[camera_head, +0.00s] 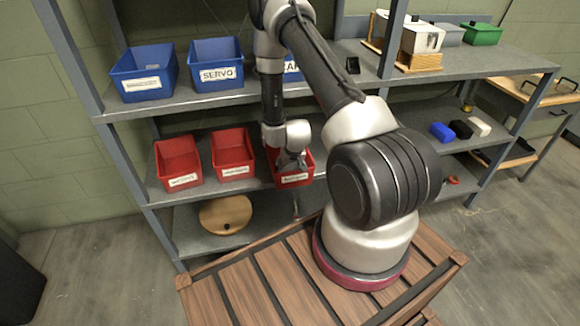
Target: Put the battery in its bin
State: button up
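My gripper (291,163) is at the third red bin (293,180) from the left on the middle shelf, pointing down into or just over its opening. This bin's front label is too small to read with certainty. The fingers are small and dark against the bin, so I cannot tell whether they are open or shut, or whether they hold anything. I cannot pick out a battery for certain; it may be hidden at the gripper or in the bin. Blue (442,131), black (461,129) and white (480,126) blocks lie on the middle shelf at the right.
Two more red bins (178,162) (233,153) stand left of my gripper. Blue bins (144,73), one labelled SERVO (216,64), stand on the upper shelf (190,101). A round wooden disc (225,214) lies below. A shelf post (393,38) stands right of the arm.

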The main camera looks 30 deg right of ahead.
jog(key=o, duration=0.3)
jog(key=shift+o, duration=0.2)
jog(key=v, duration=1.2)
jog(key=shift+r, duration=0.15)
